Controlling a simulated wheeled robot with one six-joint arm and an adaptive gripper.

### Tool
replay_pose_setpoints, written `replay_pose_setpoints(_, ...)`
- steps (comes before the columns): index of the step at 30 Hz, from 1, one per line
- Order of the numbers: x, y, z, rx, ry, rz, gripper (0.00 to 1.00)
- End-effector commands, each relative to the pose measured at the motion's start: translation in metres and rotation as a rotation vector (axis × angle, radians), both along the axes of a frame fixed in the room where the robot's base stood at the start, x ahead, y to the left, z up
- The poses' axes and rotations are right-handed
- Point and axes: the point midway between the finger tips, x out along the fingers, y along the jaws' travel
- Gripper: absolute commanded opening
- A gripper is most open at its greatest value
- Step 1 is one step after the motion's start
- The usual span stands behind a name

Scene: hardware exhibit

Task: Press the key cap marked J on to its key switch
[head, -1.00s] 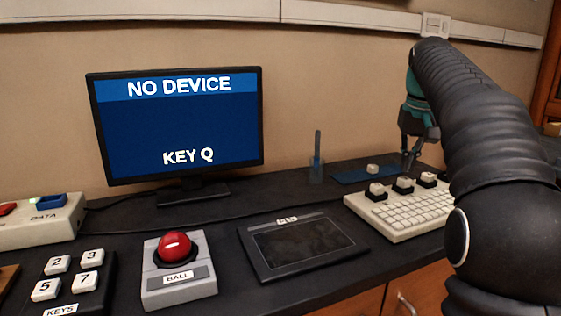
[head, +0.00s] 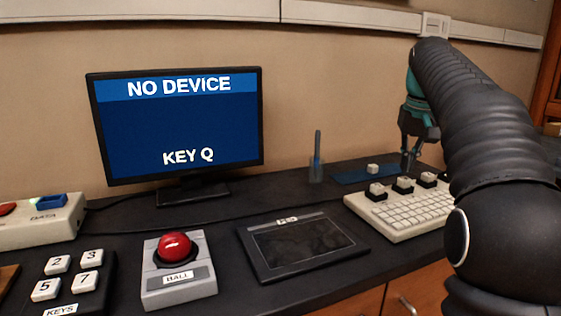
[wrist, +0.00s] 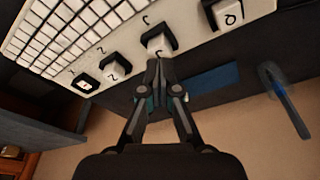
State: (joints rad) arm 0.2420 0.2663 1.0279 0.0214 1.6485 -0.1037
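My gripper (wrist: 158,62) has its two fingertips close together, and they look shut. In the wrist view the tips are at the near edge of a white key cap with a small J-like mark (wrist: 160,46). This cap is on the dark second switch from the Q end of the keyboard (wrist: 190,10). I cannot tell whether the tips touch it or how far down it sits. In the head view the fingers (head: 408,165) hang just behind this cap (head: 403,184). A loose white cap (head: 372,168) lies on the blue mat (head: 348,178); its mark is unreadable.
The Q-marked cap (wrist: 229,17) and another capped switch (wrist: 115,70) flank the J-marked one. A cup with a blue tool (head: 316,170) stands left of the mat. The monitor (head: 180,125) reads NO DEVICE, KEY Q. A black tablet (head: 300,245) lies in front.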

Motion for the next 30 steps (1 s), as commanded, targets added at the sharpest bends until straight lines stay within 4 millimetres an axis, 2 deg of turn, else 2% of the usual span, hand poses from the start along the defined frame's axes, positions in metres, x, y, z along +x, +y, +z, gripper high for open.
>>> replay_pose_setpoints(30, 0.000, 0.000, -0.013, 0.000, 0.000, 0.000, 0.00)
